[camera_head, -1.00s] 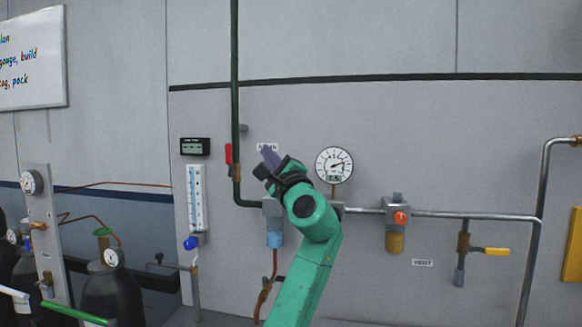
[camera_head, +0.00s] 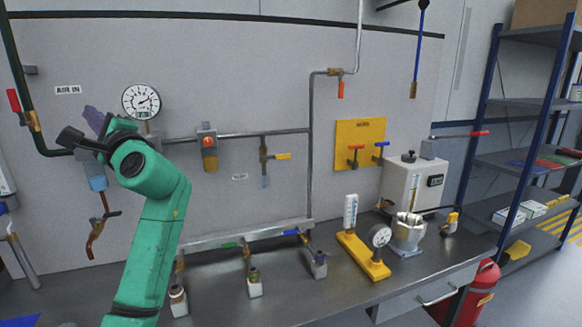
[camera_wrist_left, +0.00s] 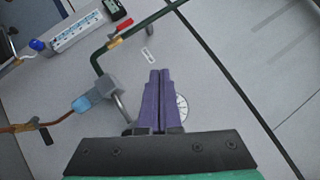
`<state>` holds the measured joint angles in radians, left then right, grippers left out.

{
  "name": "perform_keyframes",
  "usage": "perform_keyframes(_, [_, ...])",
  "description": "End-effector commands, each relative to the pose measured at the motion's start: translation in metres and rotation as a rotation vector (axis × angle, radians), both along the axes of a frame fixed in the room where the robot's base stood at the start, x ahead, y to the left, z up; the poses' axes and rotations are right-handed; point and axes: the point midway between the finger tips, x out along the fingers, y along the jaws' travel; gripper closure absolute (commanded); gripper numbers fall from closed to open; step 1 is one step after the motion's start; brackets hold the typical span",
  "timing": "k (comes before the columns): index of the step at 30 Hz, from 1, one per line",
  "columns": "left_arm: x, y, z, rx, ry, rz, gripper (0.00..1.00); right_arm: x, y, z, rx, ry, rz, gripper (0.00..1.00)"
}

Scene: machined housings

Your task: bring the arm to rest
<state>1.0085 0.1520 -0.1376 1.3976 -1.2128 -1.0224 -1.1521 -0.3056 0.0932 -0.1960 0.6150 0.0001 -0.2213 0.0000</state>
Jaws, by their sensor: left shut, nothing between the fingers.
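My left arm is green and rises from the lower left in the head view. My left gripper (camera_head: 94,120) has purple fingers and is raised in front of the grey wall panel, left of the round dial gauge (camera_head: 141,101). In the left wrist view its two fingers (camera_wrist_left: 158,100) lie together, shut with nothing between them. They partly cover the gauge (camera_wrist_left: 182,107) in that view. My right gripper is in neither view.
A steel workbench (camera_head: 330,298) runs below the panel, with a yellow-based gauge stand (camera_head: 363,256), a metal vessel (camera_head: 407,234) and several small fittings. A shelf rack (camera_head: 520,110) and a red extinguisher (camera_head: 470,295) stand at right. Pipes with valves cross the panel.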

Motion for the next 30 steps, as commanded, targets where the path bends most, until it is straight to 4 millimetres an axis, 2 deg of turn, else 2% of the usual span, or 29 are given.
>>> perform_keyframes(6, [0.009, 0.001, -0.073, -0.177, -0.002, -0.095, 1.00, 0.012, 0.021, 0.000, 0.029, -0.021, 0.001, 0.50])
perform_keyframes(8, [0.010, 0.000, -0.098, -0.241, -0.004, -0.124, 1.00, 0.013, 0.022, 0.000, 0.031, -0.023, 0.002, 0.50])
perform_keyframes(11, [0.010, -0.002, -0.146, -0.370, -0.003, -0.172, 1.00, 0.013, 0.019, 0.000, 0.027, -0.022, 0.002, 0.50])
perform_keyframes(14, [0.004, -0.007, -0.207, -0.539, 0.004, -0.217, 1.00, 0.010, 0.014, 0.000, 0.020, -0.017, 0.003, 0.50])
perform_keyframes(16, [-0.007, -0.014, -0.260, -0.696, 0.011, -0.241, 1.00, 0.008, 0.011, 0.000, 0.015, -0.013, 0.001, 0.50])
perform_keyframes(17, [-0.014, -0.018, -0.286, -0.775, 0.018, -0.247, 1.00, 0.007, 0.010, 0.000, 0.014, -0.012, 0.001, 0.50])
perform_keyframes(18, [-0.027, -0.024, -0.321, -0.888, 0.025, -0.250, 1.00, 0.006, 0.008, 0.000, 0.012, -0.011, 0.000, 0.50])
perform_keyframes(21, [-0.066, -0.045, -0.398, -1.162, 0.049, -0.221, 1.00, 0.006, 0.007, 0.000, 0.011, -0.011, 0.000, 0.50])
perform_keyframes(22, [-0.079, -0.051, -0.416, -1.232, 0.056, -0.205, 1.00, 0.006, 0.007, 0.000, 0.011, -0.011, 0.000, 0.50])
perform_keyframes(25, [-0.118, -0.071, -0.462, -1.430, 0.076, -0.144, 1.00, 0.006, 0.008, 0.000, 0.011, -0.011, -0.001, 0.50])
perform_keyframes(30, [-0.176, -0.100, -0.509, -1.670, 0.109, -0.023, 1.00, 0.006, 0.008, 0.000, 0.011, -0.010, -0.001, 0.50])
